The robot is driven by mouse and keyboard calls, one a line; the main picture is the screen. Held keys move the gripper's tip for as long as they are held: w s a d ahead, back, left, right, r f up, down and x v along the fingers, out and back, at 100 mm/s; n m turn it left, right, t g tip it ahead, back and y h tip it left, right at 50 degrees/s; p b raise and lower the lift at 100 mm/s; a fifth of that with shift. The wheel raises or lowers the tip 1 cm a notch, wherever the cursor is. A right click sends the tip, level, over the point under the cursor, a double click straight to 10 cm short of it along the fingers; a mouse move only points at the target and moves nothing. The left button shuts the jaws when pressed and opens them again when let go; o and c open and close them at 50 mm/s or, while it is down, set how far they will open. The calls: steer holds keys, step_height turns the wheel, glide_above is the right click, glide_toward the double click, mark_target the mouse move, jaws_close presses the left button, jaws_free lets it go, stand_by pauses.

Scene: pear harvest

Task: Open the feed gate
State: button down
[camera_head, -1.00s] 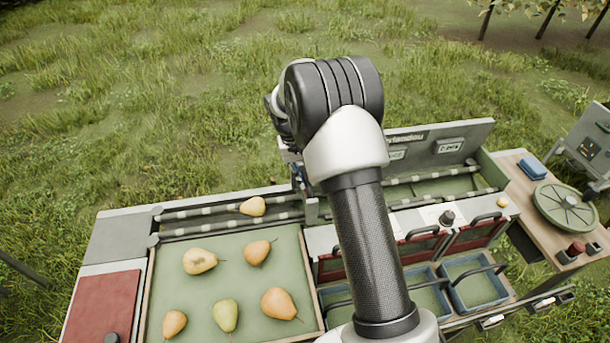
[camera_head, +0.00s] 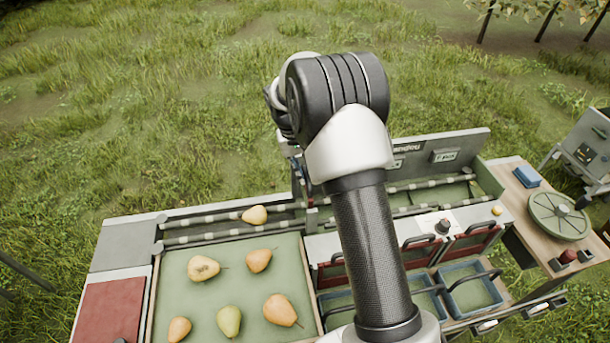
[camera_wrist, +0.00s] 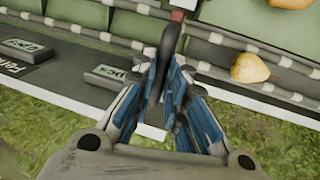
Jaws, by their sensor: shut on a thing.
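The feed gate (camera_head: 311,212) stands across the roller lane, beside my arm in the head view. Its dark upright handle (camera_wrist: 168,42) shows in the wrist view, with a small red part beyond it. My gripper (camera_wrist: 167,72) is shut on this handle, with its blue-padded fingers on either side. A yellow pear (camera_head: 255,214) rests in the lane just left of the gate; it also shows in the wrist view (camera_wrist: 249,68). My arm hides part of the lane and most of the gripper in the head view. How far the gate is raised I cannot tell.
A green tray (camera_head: 180,300) with several pears lies at the front left, beside a red pad (camera_head: 108,308). Blue bins (camera_head: 470,290) stand at the front right, below red-fronted flaps. A round green lid (camera_head: 558,215) lies on the right-hand wooden table.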

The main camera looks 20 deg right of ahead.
steer(key=shift+r, duration=0.7)
steer(key=shift+f, duration=0.15)
steer(key=c, duration=1.6)
jaws_free()
steer(key=shift+f, duration=0.1)
step_height(320, 180, up, 12)
steer(key=a, duration=0.2)
steer(key=shift+w+a, duration=0.15)
steer(key=shift+w, duration=0.1)
steer(key=shift+f, duration=0.1)
